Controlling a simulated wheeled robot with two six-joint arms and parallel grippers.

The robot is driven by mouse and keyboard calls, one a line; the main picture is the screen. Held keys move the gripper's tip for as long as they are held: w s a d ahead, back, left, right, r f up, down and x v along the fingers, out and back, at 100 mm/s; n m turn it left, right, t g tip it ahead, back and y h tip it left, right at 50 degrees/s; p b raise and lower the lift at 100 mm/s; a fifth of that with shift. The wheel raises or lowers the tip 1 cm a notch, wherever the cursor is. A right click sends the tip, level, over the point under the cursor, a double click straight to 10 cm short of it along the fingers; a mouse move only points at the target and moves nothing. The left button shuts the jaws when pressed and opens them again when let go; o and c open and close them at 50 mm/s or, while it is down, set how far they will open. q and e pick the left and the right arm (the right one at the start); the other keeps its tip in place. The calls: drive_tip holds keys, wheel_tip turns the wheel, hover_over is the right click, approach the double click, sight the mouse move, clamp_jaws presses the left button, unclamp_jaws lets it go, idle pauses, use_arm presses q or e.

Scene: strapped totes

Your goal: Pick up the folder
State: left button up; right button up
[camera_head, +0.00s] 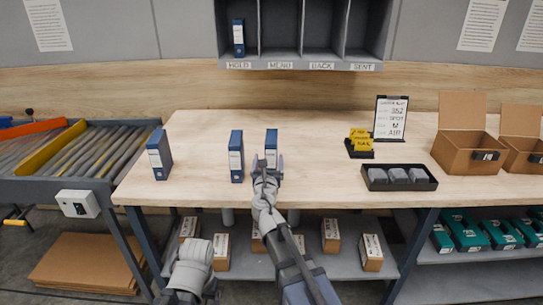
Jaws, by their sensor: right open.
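Three blue folders with white labels stand upright on the wooden table: one at the left (159,155), one in the middle (237,158) and one to its right (271,142). A further blue folder (239,38) stands in the shelf compartment labelled HOLD. My right gripper (267,163) is open at the front of the right-hand table folder and hides its lower part. I cannot tell whether its fingers touch the folder. Part of my left arm shows at the bottom, but its gripper does not show.
A grey shelf unit (302,65) with labelled compartments hangs above the table (330,130). A black tray (400,188), a sign (390,118), yellow cards (361,141) and open cardboard boxes (465,150) are at the right. A roller conveyor (85,148) stands at the left.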

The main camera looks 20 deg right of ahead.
drive_tip(key=shift+d+x, duration=0.15)
drive_tip(key=shift+x, duration=1.15)
drive_tip(key=shift+d+x, duration=0.2)
drive_tip(key=shift+x, duration=1.15)
drive_tip(key=shift+s+r, duration=0.15)
drive_tip(key=shift+s, duration=0.05)
clamp_jaws()
